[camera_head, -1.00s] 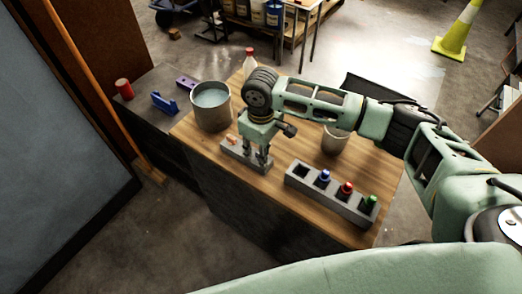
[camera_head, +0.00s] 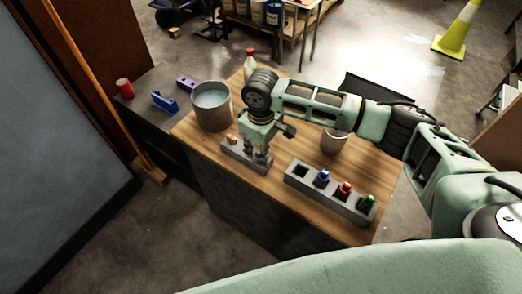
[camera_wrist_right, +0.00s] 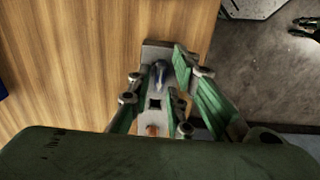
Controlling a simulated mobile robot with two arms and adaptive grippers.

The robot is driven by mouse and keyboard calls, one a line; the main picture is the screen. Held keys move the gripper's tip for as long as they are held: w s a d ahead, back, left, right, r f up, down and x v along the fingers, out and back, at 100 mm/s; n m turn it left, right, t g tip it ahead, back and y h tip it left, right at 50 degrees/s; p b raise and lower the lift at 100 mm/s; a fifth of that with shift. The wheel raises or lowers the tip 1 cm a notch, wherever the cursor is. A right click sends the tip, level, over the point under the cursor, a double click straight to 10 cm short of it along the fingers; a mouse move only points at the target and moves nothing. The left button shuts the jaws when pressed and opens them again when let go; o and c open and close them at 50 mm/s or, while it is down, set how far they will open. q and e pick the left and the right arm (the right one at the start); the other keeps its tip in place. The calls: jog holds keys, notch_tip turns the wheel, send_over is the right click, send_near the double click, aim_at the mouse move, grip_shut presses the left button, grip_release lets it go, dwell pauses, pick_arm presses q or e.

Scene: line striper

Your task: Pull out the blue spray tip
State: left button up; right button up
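A small grey block (camera_head: 234,155) lies on the wooden table, with an orange tip (camera_head: 231,140) at its left end. My right gripper (camera_head: 258,157) points down over the block's other end. In the right wrist view a blue spray tip (camera_wrist_right: 160,72) stands in the block between the gripper's two fingers (camera_wrist_right: 158,76). The fingers are spread, with gaps beside the tip, and a square empty hole shows nearer the palm. In the head view the gripper hides this blue tip. My left gripper is not in view.
A long grey rack (camera_head: 299,182) to the right has an empty slot and holds blue (camera_head: 323,177), red (camera_head: 344,189) and green (camera_head: 367,201) pieces. A metal bucket (camera_head: 212,110), a white bottle (camera_head: 250,62) and a pale cup (camera_head: 333,143) stand around the arm.

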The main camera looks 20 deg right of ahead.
grip_shut()
jog(key=shift+r+p, duration=0.65)
jog(key=shift+p, duration=0.35)
jog(key=shift+r+p, duration=2.5)
jog(key=shift+p, duration=0.45)
